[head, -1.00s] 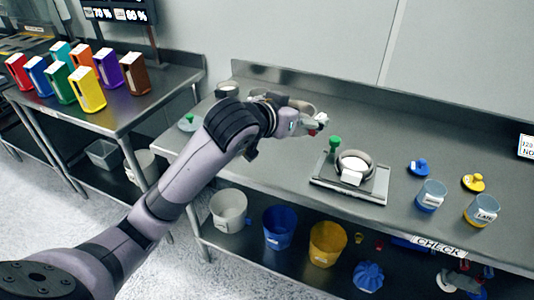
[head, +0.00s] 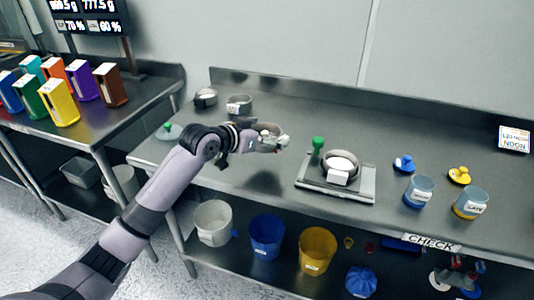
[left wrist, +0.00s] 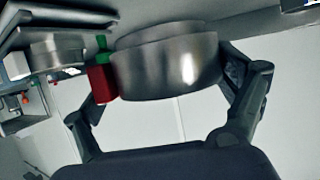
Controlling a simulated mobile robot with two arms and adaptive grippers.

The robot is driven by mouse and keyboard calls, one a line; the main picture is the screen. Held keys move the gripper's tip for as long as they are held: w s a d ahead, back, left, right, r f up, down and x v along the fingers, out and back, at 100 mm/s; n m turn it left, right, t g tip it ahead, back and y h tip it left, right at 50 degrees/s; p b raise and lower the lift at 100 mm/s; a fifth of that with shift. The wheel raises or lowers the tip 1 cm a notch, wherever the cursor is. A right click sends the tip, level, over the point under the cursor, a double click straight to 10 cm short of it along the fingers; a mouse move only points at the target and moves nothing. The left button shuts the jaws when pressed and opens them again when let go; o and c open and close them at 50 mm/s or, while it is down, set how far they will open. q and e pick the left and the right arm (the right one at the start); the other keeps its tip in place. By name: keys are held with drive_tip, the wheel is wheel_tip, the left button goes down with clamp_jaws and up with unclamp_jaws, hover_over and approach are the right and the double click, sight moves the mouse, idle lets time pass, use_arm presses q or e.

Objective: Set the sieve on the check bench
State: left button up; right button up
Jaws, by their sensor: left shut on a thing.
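My left gripper (head: 266,142) is shut on a grey metal ring-shaped sieve (left wrist: 165,65), held above the check bench (head: 225,175). In the left wrist view the sieve sits between the two fingers. In the head view the gripper and arm partly hide it. A red block (left wrist: 102,84) with a green part shows at the sieve's left edge; I cannot tell if it is attached. The bench carries a CHECK label (head: 432,242) on its front edge. My right gripper is not in view.
Two similar rings (head: 206,97) (head: 239,104) stand at the bench's back left. Labelled cups (head: 419,192) stand farther right. Buckets (head: 266,237) are below.

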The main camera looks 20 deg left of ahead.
use_arm(q)
drive_tip(key=shift+f, duration=3.3)
drive_tip(key=o, duration=1)
drive_tip(key=shift+f, duration=0.1)
drive_tip(key=shift+c, duration=0.2)
drive_tip(key=shift+s+a+r, duration=0.2)
drive_tip(key=shift+s, duration=0.15)
drive_tip(key=v, duration=1.1)
drive_tip(key=shift+s, duration=0.1)
